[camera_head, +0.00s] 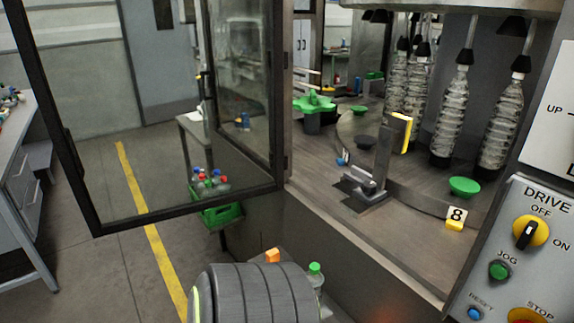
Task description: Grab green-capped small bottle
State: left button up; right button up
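A small clear bottle with a green cap (315,270) stands out at the bottom middle, just right of a dark ribbed part that seems to be one of my arm links. Its lower part is hidden. A small orange piece (272,255) shows above the ribbed part, left of the bottle; I cannot tell whether it is a fingertip. No gripper fingers show clearly, so I cannot see whether the bottle is held. Several small bottles with red, blue and green caps (211,182) stand in a green crate (222,215), seen partly through the glass door.
An open framed glass door (190,206) stands at left centre. The machine deck (410,235) holds a grey bracket (372,180), several large clear bottles (500,125) and a number 8 marker (456,216). A control panel (520,265) is at right. Floor is clear at left.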

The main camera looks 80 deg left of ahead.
aim_at(317, 278)
jog(key=u, duration=2.15)
